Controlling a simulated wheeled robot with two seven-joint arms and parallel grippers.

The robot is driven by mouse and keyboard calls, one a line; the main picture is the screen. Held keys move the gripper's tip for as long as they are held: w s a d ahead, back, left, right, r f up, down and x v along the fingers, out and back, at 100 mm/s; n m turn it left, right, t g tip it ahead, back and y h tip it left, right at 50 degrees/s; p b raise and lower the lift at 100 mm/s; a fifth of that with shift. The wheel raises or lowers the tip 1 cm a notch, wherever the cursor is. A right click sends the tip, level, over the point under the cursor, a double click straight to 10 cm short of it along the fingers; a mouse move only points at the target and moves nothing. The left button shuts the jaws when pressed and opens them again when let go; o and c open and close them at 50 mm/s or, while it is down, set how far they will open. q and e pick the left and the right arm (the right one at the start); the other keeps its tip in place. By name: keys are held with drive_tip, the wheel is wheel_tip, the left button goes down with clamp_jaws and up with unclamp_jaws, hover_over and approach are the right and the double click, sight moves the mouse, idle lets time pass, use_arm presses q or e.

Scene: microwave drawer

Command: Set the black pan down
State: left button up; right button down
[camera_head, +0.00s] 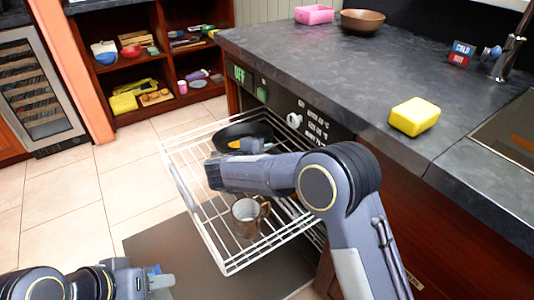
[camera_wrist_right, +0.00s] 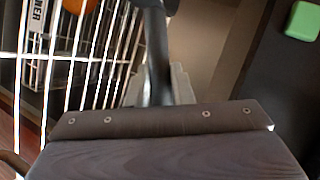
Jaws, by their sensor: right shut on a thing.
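The black pan (camera_head: 232,131) is at the far end of the pulled-out white wire rack (camera_head: 183,192). I cannot tell whether it touches the wires. My right arm reaches over the rack, and my right gripper (camera_head: 250,147) is at the pan's near side, partly hidden by its own wrist. In the right wrist view the gripper (camera_wrist_right: 160,92) is shut around a dark bar that looks like the pan's handle (camera_wrist_right: 157,50). My left gripper (camera_head: 160,279) is low at the lower left, away from the rack and apparently empty; its opening is unclear.
A brown mug (camera_head: 246,216) stands in the near part of the rack. The dark counter (camera_head: 330,70) rises on the right, with a yellow sponge (camera_head: 414,116), a brown bowl (camera_head: 362,21) and a pink container (camera_head: 314,14). A grey open door (camera_head: 165,245) lies below the rack. Tiled floor at left is clear.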

drive_tip(key=shift+f, duration=0.45)
drive_tip(key=c, duration=1.3)
unclamp_jaws()
drive_tip(key=shift+f, duration=0.1)
drive_tip(key=v, duration=0.4)
drive_tip(key=p+v, duration=0.1)
drive_tip(key=v, duration=0.3)
drive_tip(key=r+p+v, duration=0.1)
drive_tip(key=v, duration=0.3)
drive_tip(key=shift+s, duration=0.1)
